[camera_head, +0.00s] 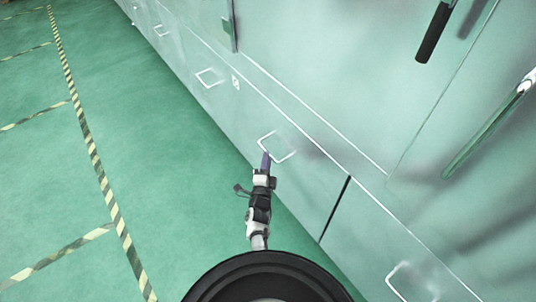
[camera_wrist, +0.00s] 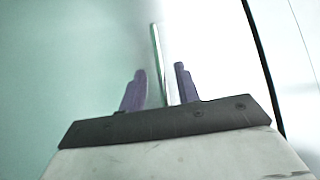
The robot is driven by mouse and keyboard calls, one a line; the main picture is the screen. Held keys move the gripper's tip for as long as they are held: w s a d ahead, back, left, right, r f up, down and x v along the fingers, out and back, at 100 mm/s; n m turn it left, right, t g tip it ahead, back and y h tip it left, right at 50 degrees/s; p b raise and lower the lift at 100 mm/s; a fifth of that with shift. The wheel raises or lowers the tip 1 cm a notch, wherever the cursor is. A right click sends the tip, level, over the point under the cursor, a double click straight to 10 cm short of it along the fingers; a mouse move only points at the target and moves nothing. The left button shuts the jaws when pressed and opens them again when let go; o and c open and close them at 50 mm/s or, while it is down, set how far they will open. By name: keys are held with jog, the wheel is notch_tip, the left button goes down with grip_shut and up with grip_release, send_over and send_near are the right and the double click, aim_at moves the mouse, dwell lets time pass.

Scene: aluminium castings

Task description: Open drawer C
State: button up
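My gripper (camera_head: 265,158) reaches to the white loop handle (camera_head: 291,152) on a low drawer front (camera_head: 312,188) in the head view. In the wrist view my gripper (camera_wrist: 160,70) has its two purple fingers apart, one on each side of the thin handle bar (camera_wrist: 156,42). Gaps show between the bar and the fingers, and the bar looks closer to the right finger. The drawer front looks flush with its neighbours. I cannot read a letter on it, so I cannot tell whether it is drawer C.
More low fronts with loop handles stand along the row, one up-left (camera_head: 209,78) and one down-right (camera_head: 408,282). A small label (camera_head: 236,82) is unreadable. The green floor (camera_head: 150,150) to the left is clear, with striped tape (camera_head: 91,148).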

jog(key=shift+b+x, duration=0.5)
jog(key=shift+x, duration=1.6)
jog(key=shift+c, duration=0.3)
grip_shut()
